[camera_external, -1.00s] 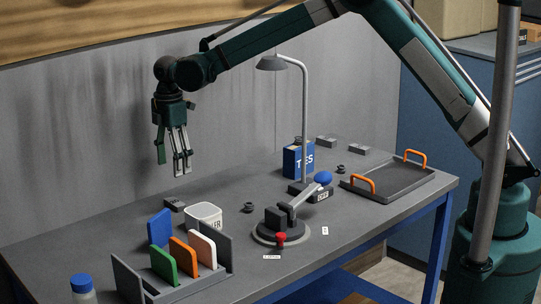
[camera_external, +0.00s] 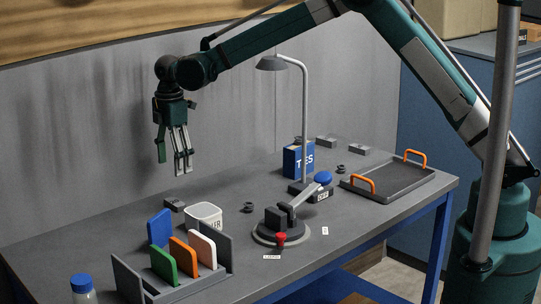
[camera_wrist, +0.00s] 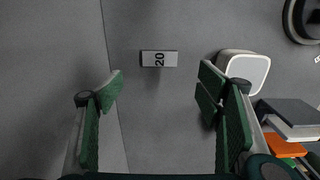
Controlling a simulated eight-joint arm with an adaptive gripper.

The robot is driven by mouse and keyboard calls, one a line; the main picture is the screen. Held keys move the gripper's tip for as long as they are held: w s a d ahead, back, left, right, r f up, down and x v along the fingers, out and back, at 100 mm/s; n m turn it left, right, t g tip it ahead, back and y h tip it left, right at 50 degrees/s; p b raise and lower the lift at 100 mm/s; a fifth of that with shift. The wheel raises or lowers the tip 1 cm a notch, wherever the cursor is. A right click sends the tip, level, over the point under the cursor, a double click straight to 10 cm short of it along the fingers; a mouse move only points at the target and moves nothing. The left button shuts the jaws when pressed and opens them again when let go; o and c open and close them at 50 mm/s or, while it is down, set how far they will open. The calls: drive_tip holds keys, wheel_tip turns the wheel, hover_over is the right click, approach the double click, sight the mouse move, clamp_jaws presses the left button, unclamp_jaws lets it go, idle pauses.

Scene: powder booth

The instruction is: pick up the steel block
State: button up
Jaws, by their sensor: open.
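A small grey steel block (camera_wrist: 158,58) with the number 20 on its top lies flat on the table in the wrist view, ahead of the space between my fingers. In the external view, a small grey block (camera_external: 174,204) lies near the table's back edge, beside a white container. My gripper (camera_external: 172,168) hangs above the table there, fingers down, clear of the block. In the wrist view my gripper (camera_wrist: 162,92) is open with nothing between its green-padded fingers. Two similar grey blocks, one left (camera_external: 326,141) and one right (camera_external: 358,149), lie at the back right.
The white container (camera_external: 205,214) stands close to the block. A rack (camera_external: 128,277) with coloured plates is in front. A lever device (camera_external: 280,225), lamp (camera_external: 304,110), blue box (camera_external: 298,160) and orange-handled tray (camera_external: 388,181) lie rightward. The wall (camera_external: 80,140) rises behind.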

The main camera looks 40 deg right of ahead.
drive_tip(key=s+d+r+m+t, duration=0.1)
drive_tip(key=s+d+r+m, duration=0.25)
drive_tip(key=d+r, duration=0.45)
drive_tip(key=n+h+p, duration=0.2)
drive_tip(key=n+h, duration=0.3)
hover_over(359, 149)
drive_tip(key=w+a, duration=0.1)
drive_tip(key=a, duration=0.1)
wheel_tip(359, 149, down, 13)
drive_tip(key=shift+g, duration=0.3)
drive_tip(key=shift+d+r+m, duration=0.1)
drive_tip(key=shift+m, duration=0.15)
drive_tip(key=shift+d+f+y, duration=0.15)
drive_tip(key=shift+d+f, duration=0.1)
drive_tip(key=shift+f, duration=0.35)
drive_tip(key=shift+d+f+y, duration=0.15)
drive_tip(key=shift+d+f, duration=0.05)
drive_tip(key=shift+f, duration=0.4)
